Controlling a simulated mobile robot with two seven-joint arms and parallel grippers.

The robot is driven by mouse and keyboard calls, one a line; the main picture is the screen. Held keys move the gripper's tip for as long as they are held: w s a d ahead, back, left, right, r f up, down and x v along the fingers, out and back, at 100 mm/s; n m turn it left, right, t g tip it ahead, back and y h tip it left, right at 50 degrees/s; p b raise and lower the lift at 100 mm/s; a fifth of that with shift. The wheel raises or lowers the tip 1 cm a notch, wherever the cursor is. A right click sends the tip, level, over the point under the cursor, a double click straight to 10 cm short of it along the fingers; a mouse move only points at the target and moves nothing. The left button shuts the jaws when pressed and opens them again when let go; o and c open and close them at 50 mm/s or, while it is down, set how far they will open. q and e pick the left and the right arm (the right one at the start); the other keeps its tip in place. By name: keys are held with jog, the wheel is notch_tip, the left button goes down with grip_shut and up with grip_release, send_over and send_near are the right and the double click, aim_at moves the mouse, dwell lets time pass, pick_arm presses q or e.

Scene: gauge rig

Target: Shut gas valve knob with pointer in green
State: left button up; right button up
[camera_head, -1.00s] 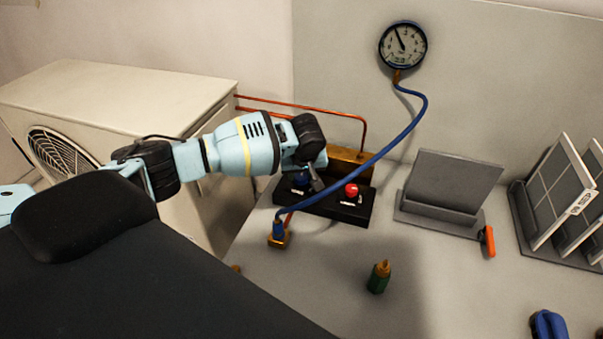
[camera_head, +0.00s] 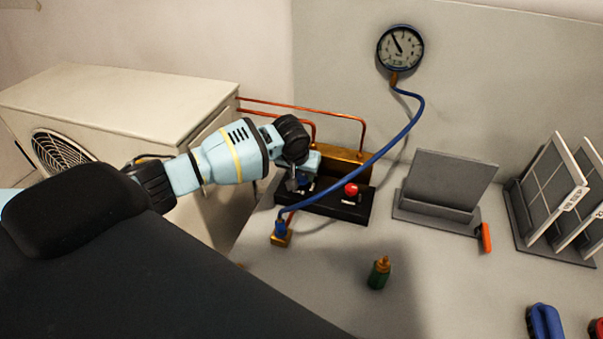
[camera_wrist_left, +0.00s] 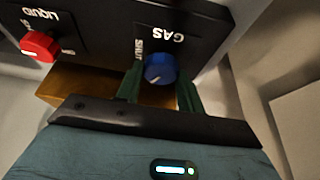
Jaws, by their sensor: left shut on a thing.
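The blue gas valve knob (camera_wrist_left: 160,68) sits on the black manifold under the GAS label. My left gripper (camera_wrist_left: 160,88) has its green fingers on both sides of the knob and is shut on it. The knob's white pointer mark points down and left in the wrist view, and the word SHUT lies to its left. In the head view the left gripper (camera_head: 299,184) partly hides the blue knob (camera_head: 308,184). The round gauge (camera_head: 400,47) hangs on the back panel, its needle pointing up and left; its green zone is too small to make out. My right gripper is not in view.
The red liquid knob (camera_head: 351,189) is beside the blue one on the manifold (camera_head: 340,209). A blue hose (camera_head: 395,140) runs from the gauge across the manifold to a brass fitting (camera_head: 281,238). A green bottle (camera_head: 379,273) stands in front. A grey holder (camera_head: 435,209) is to the right.

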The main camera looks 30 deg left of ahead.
pick_arm(q)
jog(key=shift+f, duration=0.1)
jog(key=o, duration=1)
jog(key=shift+v, duration=3.95)
jog(key=shift+s, duration=0.1)
